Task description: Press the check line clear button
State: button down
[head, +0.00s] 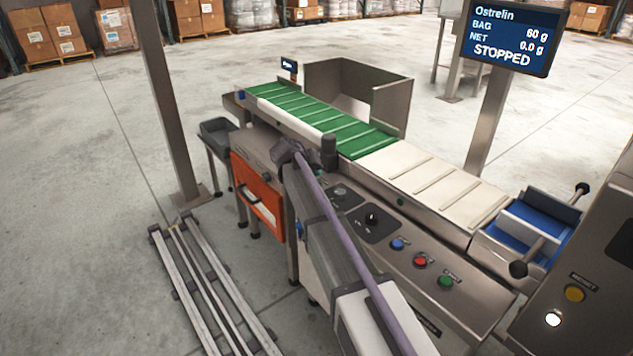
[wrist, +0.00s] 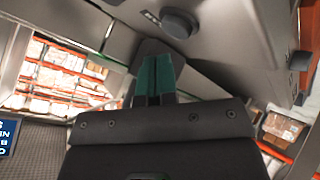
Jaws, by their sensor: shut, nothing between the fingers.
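A control panel (head: 375,243) on the front of the steel conveyor machine carries a blue button (head: 397,243), a red button (head: 420,260) and a green button (head: 445,282) in a row. Their labels are too small to read, so I cannot tell which is the check line clear button. My gripper (wrist: 156,62) shows in the wrist view with its teal fingers together and empty. A dark round knob (wrist: 180,22) on a grey surface appears above the fingertips there; touching or apart I cannot tell. In the head view I cannot make out the fingers.
A yellow button (head: 575,293) and a lit white button (head: 553,320) sit on a right-hand cabinet. The screen (head: 508,38) reads STOPPED. The green belt (head: 325,120) lies beyond the panel. A steel post (head: 168,100) stands left. Floor rails (head: 205,285) lie at lower left.

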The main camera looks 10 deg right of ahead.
notch_tip(320, 180, up, 5)
jog(key=p, duration=0.4)
jog(key=shift+p, duration=0.3)
jog(key=shift+f, duration=0.1)
jog(key=s+f+n+g+y, duration=0.1)
jog(key=s+f+g+y, duration=0.25)
jog(key=s, duration=1.65)
jog(key=s+f+n+g+y, duration=0.15)
jog(key=s+y, duration=0.25)
jog(key=s, duration=1.5)
notch_tip(320, 180, up, 18)
jog(key=m+p, duration=0.1)
jog(key=p, duration=1.6)
jog(key=shift+s+d+f+g, duration=0.15)
jog(key=shift+d+f+g, duration=0.1)
jog(key=shift+g, duration=0.05)
